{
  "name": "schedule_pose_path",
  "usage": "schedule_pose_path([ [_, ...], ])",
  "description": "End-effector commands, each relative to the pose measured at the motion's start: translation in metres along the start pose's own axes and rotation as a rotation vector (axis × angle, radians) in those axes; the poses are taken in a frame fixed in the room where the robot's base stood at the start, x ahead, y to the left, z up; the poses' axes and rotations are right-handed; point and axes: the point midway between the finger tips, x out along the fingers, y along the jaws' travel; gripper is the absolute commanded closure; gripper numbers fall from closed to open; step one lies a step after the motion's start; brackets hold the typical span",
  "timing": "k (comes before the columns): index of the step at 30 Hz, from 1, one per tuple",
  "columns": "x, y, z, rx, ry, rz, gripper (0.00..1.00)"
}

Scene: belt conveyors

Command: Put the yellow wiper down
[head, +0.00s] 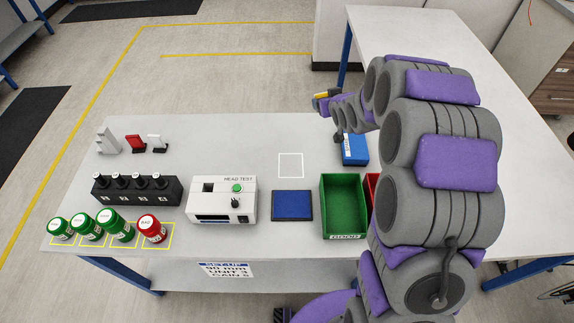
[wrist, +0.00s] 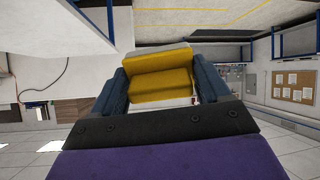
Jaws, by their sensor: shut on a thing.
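The yellow wiper (wrist: 160,78) is between the two dark fingers of my gripper (wrist: 160,85) in the wrist view, and both fingers press on its sides. In the head view the wiper (head: 321,96) shows as a small yellow piece at the end of my arm. My gripper (head: 322,102) is held above the back part of the white table (head: 230,135). My arm hides part of the wiper and the table on the right.
A blue box (head: 354,150) lies below my wrist. A green bin (head: 341,208), a partly hidden red bin (head: 372,188), a blue pad (head: 292,206) and a head-test unit (head: 222,200) stand nearby. A white outlined square (head: 291,165) is empty. Several bottles fill the left front.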

Motion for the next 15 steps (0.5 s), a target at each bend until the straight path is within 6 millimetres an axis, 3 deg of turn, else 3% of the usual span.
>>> schedule_pose_path([
  [6, 0.024, -0.017, 0.021, 0.043, -0.259, 0.020, 0.48],
  [15, 0.037, -0.057, 0.056, 0.127, -0.627, 0.036, 0.48],
])
